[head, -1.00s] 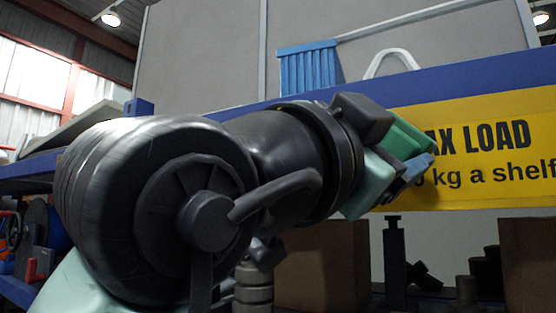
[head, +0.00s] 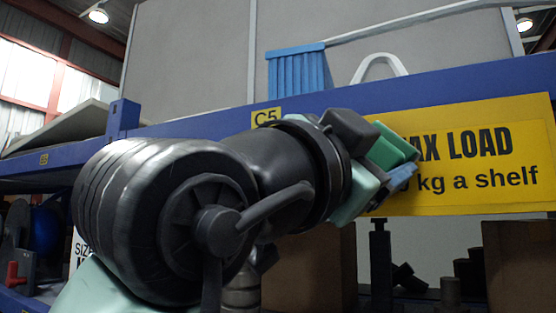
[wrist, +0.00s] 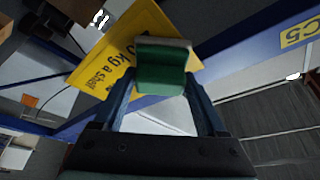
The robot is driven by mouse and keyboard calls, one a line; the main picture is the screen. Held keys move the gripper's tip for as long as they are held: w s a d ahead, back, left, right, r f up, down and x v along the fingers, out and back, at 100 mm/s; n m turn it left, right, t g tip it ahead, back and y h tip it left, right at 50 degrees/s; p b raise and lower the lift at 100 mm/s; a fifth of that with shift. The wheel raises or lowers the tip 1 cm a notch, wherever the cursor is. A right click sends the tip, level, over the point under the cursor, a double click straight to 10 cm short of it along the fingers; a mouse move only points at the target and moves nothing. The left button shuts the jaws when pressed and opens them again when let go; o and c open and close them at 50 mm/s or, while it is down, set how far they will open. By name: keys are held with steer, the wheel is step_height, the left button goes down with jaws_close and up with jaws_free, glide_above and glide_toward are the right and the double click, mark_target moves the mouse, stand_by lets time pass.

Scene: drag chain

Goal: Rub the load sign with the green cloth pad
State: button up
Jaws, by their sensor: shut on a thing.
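The yellow load sign (head: 478,165) hangs on the blue shelf beam and reads "MAX LOAD" and "kg a shelf"; my arm and gripper hide its left end in the head view. It also shows tilted in the wrist view (wrist: 120,55). The green cloth pad (head: 396,146) is at the sign's left part; in the wrist view it (wrist: 161,70) sits between the fingertips. My gripper (wrist: 163,97) is shut on the pad, its blue fingers on either side. I cannot tell whether the pad touches the sign.
The blue beam (head: 220,126) runs across the view with a small C5 label (head: 267,117). A blue ribbed object (head: 298,70) stands above it. Cardboard boxes (head: 310,268) and dark parts stand on the shelf below.

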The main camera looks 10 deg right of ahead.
steer(key=shift+w+d, duration=0.15)
steer(key=shift+w, duration=0.05)
steer(key=shift+s+d, duration=0.65)
steer(key=shift+d, duration=0.2)
steer(key=shift+s+d, duration=0.6)
steer(key=shift+d, duration=0.2)
steer(key=shift+w, duration=0.15)
steer(key=shift+w+a, duration=0.6)
steer(key=shift+a, duration=0.25)
steer(key=shift+w+a, duration=0.55)
steer(key=shift+a, duration=0.25)
steer(key=shift+v, duration=0.75)
steer(key=shift+s+a+r+b, duration=0.1)
steer(key=shift+s+a+b, duration=0.2)
steer(key=shift+s, duration=0.35)
steer(key=shift+s+a+b, duration=0.1)
steer(key=shift+s+a, duration=0.3)
steer(key=shift+s, duration=0.2)
steer(key=shift+s+a+r+b, duration=0.15)
steer(key=shift+s+a, duration=0.2)
steer(key=shift+s, duration=0.3)
